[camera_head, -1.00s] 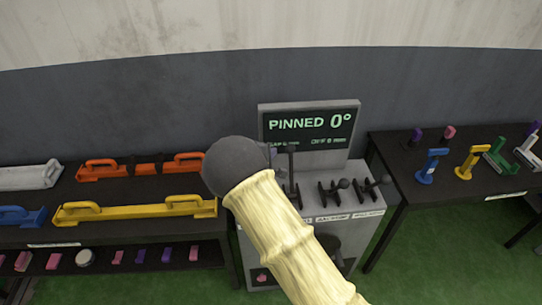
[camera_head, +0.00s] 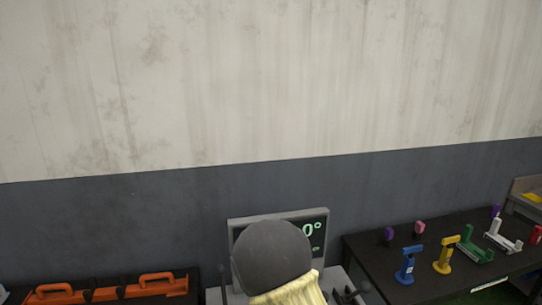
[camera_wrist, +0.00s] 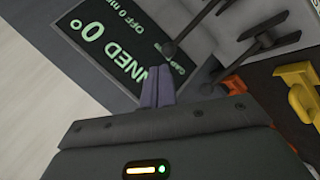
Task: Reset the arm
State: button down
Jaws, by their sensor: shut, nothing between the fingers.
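My gripper (camera_wrist: 158,84) shows in the wrist view with its two purple-grey fingers together and nothing between them. It points toward the control console's screen (camera_wrist: 105,45), which is tilted in that view and reads in part "NNED 0°". The fingers overlap the screen's lower edge in the picture; I cannot tell the gap. Dark levers (camera_wrist: 205,25) stand beside the fingers. In the head view my own arm covers most of the console screen (camera_head: 319,232), and my gripper is hidden there.
A dark table (camera_head: 375,262) at the right holds blue (camera_head: 407,265), yellow (camera_head: 446,255), green (camera_head: 474,248) and white (camera_head: 503,237) handled tools. Orange handled bars (camera_head: 110,291) lie on a table at the lower left. A bare wall (camera_head: 270,80) fills the upper view.

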jog(key=s+d+r+m+g, duration=0.1)
jog(key=s+d+m, duration=0.3)
jog(key=s, duration=0.6)
jog(key=s+d+r+m+g+y, duration=0.1)
jog(key=s+d+m+g, duration=0.3)
jog(key=s, duration=0.5)
jog(key=s+d+r+m+g, duration=0.2)
jog(key=s+d+m, duration=0.2)
jog(key=s+d, duration=0.4)
jog(key=s, duration=0.2)
jog(key=shift+s+r+y, duration=0.3)
jog(key=shift+r, duration=0.1)
jog(key=shift+d, duration=0.1)
